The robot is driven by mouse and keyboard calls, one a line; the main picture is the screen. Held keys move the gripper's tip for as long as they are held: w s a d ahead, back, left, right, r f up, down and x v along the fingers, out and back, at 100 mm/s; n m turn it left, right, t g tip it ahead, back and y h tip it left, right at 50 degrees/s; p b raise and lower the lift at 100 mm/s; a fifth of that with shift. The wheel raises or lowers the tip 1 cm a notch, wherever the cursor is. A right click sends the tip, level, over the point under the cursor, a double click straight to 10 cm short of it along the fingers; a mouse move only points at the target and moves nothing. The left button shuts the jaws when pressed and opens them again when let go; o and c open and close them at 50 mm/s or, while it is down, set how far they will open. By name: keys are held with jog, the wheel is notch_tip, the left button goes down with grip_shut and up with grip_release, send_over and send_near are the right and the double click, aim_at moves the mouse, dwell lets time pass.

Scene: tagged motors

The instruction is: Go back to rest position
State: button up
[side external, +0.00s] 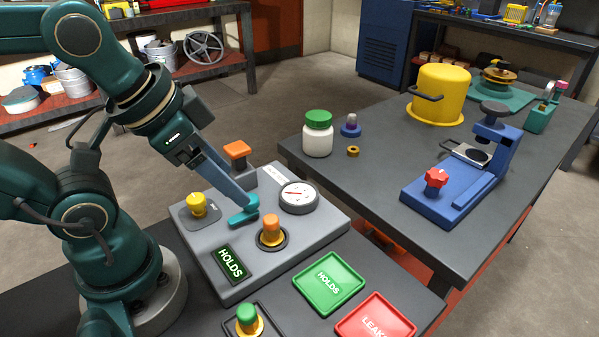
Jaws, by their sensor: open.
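My gripper (232,186) reaches down over the grey test box (318,232). Its fingers are open, with the tips close to a teal lever (243,217); I cannot tell whether they touch it. An orange-topped motor (271,231) stands upright in a round dark socket on the box. A white dial gauge (297,197) sits behind it to the right.
A yellow knob (197,205) and an orange block (237,150) stand near my gripper. A green HOLDS tray (328,285), a red LEAKS tray (376,322) and a green-topped motor (247,317) are in front. A white jar (317,134) and blue press (452,182) stand right.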

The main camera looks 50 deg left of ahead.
jog(key=shift+s+f+n, duration=0.1)
jog(key=shift+f+n, duration=0.2)
jog(key=shift+n, duration=0.6)
